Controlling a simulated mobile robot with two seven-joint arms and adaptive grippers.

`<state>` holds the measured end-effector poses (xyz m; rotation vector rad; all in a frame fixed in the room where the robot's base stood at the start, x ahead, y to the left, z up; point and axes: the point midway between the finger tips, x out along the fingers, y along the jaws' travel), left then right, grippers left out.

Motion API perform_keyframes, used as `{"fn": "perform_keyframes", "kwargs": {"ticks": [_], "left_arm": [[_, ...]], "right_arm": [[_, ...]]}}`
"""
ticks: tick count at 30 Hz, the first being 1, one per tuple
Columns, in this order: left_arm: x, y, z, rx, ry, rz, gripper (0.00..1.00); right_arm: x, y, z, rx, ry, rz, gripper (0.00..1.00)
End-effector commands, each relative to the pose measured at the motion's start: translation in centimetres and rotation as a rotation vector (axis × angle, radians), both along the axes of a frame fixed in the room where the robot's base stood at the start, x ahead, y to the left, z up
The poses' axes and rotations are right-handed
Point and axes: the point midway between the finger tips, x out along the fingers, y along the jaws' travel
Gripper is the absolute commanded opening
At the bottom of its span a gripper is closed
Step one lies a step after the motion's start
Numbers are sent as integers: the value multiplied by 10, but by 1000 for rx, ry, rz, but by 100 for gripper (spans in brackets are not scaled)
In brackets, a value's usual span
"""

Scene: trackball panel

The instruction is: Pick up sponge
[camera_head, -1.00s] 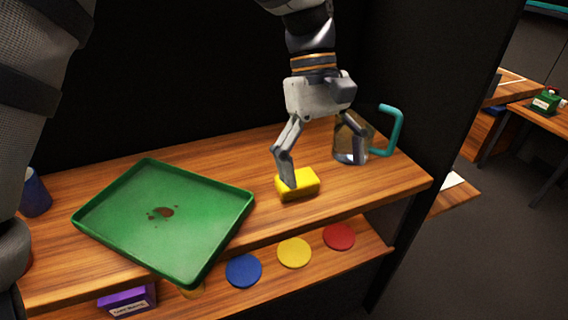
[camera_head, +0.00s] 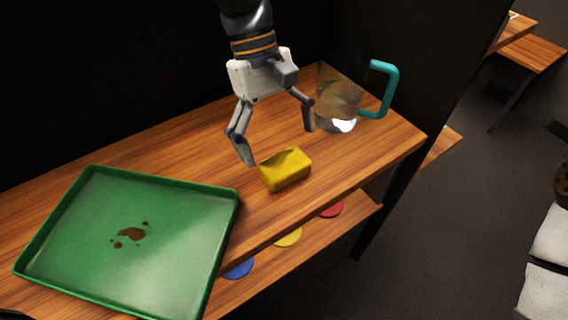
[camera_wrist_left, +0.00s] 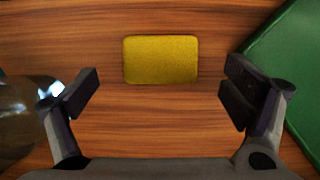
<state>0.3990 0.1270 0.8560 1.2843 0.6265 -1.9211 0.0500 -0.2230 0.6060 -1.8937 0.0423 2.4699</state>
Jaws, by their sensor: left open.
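The yellow sponge (camera_head: 286,169) lies on the wooden shelf top, right of the green tray. In the left wrist view the sponge (camera_wrist_left: 160,60) lies flat and whole, ahead of the fingertips and between their lines. My left gripper (camera_head: 277,146) is open and empty, just behind and above the sponge. Its two fingers (camera_wrist_left: 163,88) are spread wider than the sponge in the wrist view and do not touch it. My right gripper cannot be made out; a white and dark part shows at the right edge of the head view.
The green tray (camera_head: 65,191) with brown stains lies left of the sponge. A clear jug (camera_head: 338,101) with a teal handle (camera_head: 388,90) stands close to the gripper's right finger. Blue (camera_head: 239,268), yellow (camera_head: 289,237) and red (camera_head: 332,208) discs lie on the lower shelf.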

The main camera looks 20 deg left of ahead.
Motion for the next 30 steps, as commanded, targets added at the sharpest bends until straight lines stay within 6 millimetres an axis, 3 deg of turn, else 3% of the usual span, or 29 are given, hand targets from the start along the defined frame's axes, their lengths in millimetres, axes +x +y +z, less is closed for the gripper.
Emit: {"fn": "perform_keyframes", "kwargs": {"ticks": [6, 14, 20, 30], "left_arm": [[-11, -13, -37, 0, 3, -2, 94], [-13, -16, -43, -1, -1, -1, 94], [-12, -15, -43, 0, 0, -1, 56], [-13, -15, -42, 0, 0, -1, 56]], "right_arm": [[0, 0, 0, 0, -1, 0, 25], [0, 0, 0, 0, -1, 0, 25], [0, 0, 0, 0, -1, 0, 25], [0, 0, 0, 0, -1, 1, 25]]}}
